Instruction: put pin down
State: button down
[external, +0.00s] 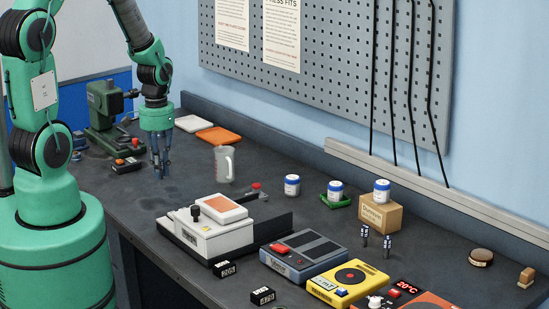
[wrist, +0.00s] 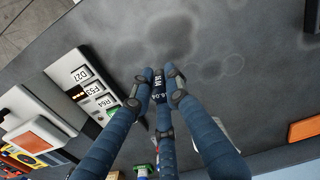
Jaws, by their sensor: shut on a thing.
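My gripper (external: 160,168) hangs above the left part of the dark bench, fingers pointing down. In the wrist view its blue fingers (wrist: 157,88) are closed together around a small dark pin with a white-lettered label (wrist: 159,82). Most of the pin is hidden between the fingers, and it is too small to make out in the external view. Below the fingertips is bare bench top (wrist: 190,60) with darker stains. I cannot tell whether the pin touches the bench.
A white device with an orange top (external: 212,222) stands to the right; its labels show in the wrist view (wrist: 90,88). Several jars and boxes stand farther right.

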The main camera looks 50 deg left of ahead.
jog(key=w+d+r+m+p, duration=0.1)
jog(key=w+d+r+m, duration=0.1)
jog(key=w+d, duration=1.15)
jog(key=w+d+r+m+p, duration=0.1)
jog(key=w+d+r, duration=0.1)
jog(key=w+d, duration=1.15)
jog(key=w+d+f+m+p, duration=0.1)
jog(key=d+f+m+p, duration=0.1)
jog(key=d, duration=4.1)
jog(key=shift+w+d+f+m, duration=0.15)
jog(key=shift+w+m, duration=0.2)
jog(key=shift+m, duration=0.25)
jog(key=shift+f, duration=0.1)
send_over(414, 272)
jog(key=shift+f, duration=3.05)
jog(key=shift+f, duration=1.9)
